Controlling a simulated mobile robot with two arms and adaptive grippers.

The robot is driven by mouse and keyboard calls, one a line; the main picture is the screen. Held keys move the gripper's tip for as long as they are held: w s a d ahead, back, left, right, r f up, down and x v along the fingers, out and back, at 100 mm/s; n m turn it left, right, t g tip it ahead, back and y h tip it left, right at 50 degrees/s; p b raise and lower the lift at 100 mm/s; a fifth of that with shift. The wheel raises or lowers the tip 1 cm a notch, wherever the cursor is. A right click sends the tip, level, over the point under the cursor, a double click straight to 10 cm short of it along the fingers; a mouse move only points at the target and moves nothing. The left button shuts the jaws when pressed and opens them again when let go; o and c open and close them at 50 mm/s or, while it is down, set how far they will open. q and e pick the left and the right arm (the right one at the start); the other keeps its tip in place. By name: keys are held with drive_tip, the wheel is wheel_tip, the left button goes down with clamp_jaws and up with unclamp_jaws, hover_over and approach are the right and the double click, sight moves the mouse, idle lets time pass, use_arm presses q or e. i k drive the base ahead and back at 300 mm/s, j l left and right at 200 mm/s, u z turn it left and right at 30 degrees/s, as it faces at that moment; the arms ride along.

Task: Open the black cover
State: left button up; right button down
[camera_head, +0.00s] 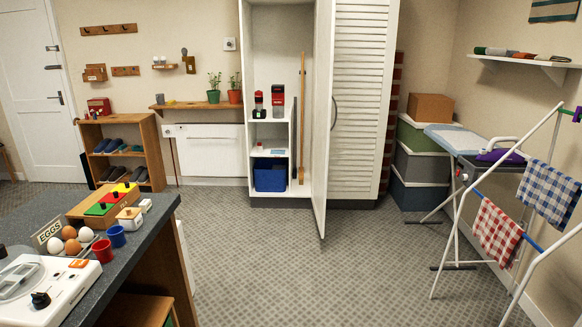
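I cannot pick out a black cover for certain in the head view. A wooden box (77,213) on the dark counter at the left carries green, red and yellow panels (108,200) with small knobs on top. A white device (62,290) with a black knob and an orange switch sits at the counter's near left, cut off by the picture edge. Neither of my grippers is in view.
The dark counter (150,222) also holds eggs (72,247), a red cup (102,250) and blue cups (116,236). A tall white cabinet door (323,120) stands open. An ironing board (456,139) and drying rack (458,190) stand right. The middle floor is clear.

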sight(275, 89)
drive_tip(key=i, duration=2.25)
drive_tip(key=i+u, duration=0.15)
drive_tip(key=i, duration=0.45)
drive_tip(key=i+u, duration=0.1)
drive_tip(key=i, duration=0.45)
drive_tip(key=i+l+u, duration=0.15)
drive_tip(key=i, duration=0.4)
drive_tip(key=i+l+u, duration=0.1)
drive_tip(key=i, duration=0.5)
